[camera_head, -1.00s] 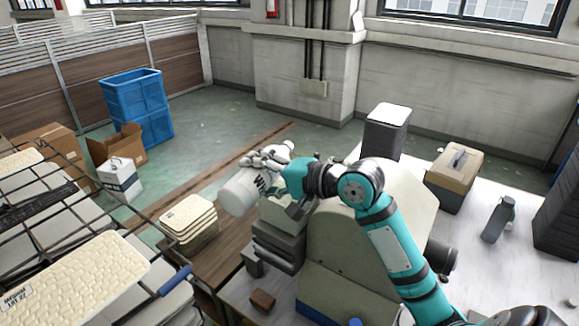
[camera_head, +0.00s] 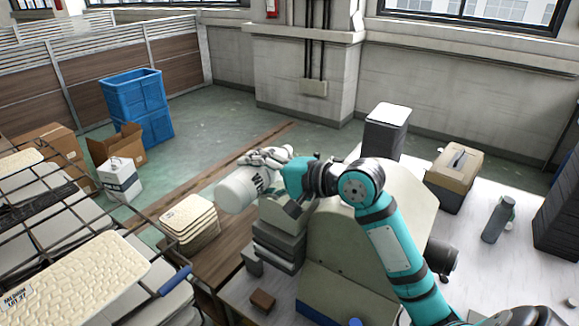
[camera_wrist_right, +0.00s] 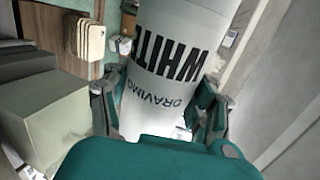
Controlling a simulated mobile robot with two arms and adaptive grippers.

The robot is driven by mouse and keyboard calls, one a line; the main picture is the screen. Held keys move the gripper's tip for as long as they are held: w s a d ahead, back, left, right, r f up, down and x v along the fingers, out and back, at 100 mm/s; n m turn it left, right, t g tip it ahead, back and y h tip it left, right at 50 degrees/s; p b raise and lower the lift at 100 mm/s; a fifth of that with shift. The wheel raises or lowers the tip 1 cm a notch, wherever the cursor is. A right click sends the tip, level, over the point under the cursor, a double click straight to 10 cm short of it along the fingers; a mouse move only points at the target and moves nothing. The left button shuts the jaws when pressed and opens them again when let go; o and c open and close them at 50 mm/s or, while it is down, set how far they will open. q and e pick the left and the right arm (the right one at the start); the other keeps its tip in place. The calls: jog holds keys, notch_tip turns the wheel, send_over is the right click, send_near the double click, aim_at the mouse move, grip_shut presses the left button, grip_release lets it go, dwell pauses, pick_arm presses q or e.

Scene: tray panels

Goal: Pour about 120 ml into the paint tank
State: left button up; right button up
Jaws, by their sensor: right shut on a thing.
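My right gripper (camera_head: 270,163) is shut around a white bottle (camera_head: 236,193), which is tilted far over with its wide end low at the left. In the right wrist view the bottle (camera_wrist_right: 172,55) has large black lettering and fills the middle between the fingers. A beige machine (camera_head: 345,262) stands below and right of the gripper. A grey-green box (camera_head: 283,214) is on its left side, just under the gripper. I cannot tell for certain which part is the paint tank, and I see no liquid flowing. My left gripper is not in view.
A stack of cream trays (camera_head: 188,217) stands left of the machine. A wire rack with trays (camera_head: 75,285) fills the lower left. A toolbox (camera_head: 455,170) and grey bottle (camera_head: 497,220) are on the right table. Blue crates (camera_head: 135,100) stand on the floor behind.

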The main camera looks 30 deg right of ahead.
jog(key=shift+r, duration=0.15)
dwell(1.0)
jog(key=shift+s+a+f+n, duration=0.2)
jog(key=shift+f+n, duration=0.1)
jog(key=shift+n, duration=0.2)
notch_tip(320, 180, down, 2)
jog(key=shift+f+n+h, duration=0.1)
jog(key=shift+n+h, duration=0.2)
jog(key=shift+n, duration=0.3)
jog(key=shift+d+r+n+t, duration=0.1)
jog(key=shift+r+n+t, duration=0.2)
jog(key=shift+w+f, duration=0.1)
